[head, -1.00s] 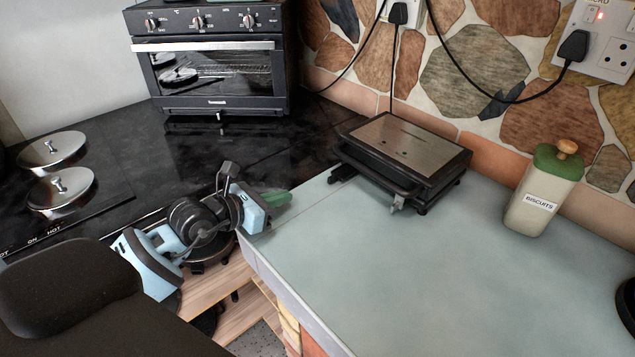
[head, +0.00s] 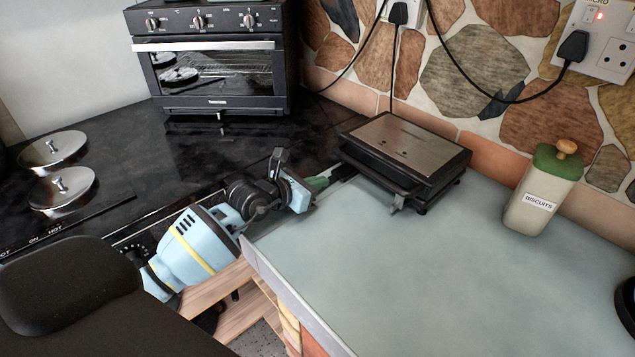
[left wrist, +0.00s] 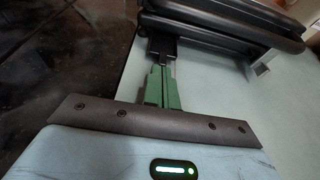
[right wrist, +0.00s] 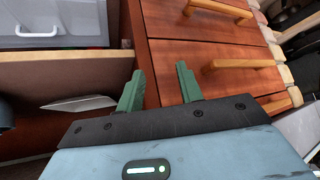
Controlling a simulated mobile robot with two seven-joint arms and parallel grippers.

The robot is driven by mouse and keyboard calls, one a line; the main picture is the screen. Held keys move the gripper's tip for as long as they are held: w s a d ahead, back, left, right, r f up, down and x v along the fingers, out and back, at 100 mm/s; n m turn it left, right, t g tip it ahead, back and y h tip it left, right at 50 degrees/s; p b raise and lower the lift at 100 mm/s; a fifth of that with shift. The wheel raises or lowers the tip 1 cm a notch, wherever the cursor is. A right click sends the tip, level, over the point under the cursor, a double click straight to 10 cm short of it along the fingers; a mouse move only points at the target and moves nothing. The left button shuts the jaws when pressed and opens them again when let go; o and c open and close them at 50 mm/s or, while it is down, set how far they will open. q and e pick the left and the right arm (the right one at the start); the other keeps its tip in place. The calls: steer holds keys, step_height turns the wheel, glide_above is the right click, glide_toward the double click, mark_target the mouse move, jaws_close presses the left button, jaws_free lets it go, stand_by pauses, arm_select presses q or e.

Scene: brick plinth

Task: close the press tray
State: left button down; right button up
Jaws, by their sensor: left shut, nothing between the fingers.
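The press (head: 408,150) is a dark appliance with a brushed metal lid, lying closed on the pale counter; it also shows in the left wrist view (left wrist: 225,25). Its small black tray (head: 344,171) sticks out from its left side, and its end shows in the left wrist view (left wrist: 162,46). My left gripper (head: 322,181) is shut and empty. Its green fingertips (left wrist: 163,72) point at the tray's outer end, very close to it; I cannot tell whether they touch. My right gripper (right wrist: 158,80) is open and empty, away from the press, before wooden drawers.
A biscuit jar (head: 541,195) with a green lid stands right of the press. A toaster oven (head: 213,60) stands at the back left, beyond the black hob with two metal lids (head: 62,187). Power cords hang behind the press. The counter front (head: 400,270) is clear.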

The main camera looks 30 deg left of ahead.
mark_target(346, 169)
arm_select(q)
steer(key=shift+w, duration=0.1)
steer(key=w, duration=0.1)
steer(key=w+d, duration=0.1)
steer(key=w, duration=0.1)
steer(key=w+d, duration=0.1)
steer(key=w, duration=0.1)
steer(key=shift+w+b, duration=0.1)
steer(key=shift+b, duration=0.2)
arm_select(e)
steer(key=shift+s+a+f, duration=0.1)
steer(key=shift+s+f, duration=0.15)
steer(key=shift+s, duration=0.05)
arm_select(q)
steer(key=shift+r, duration=0.1)
steer(key=shift+a, duration=0.15)
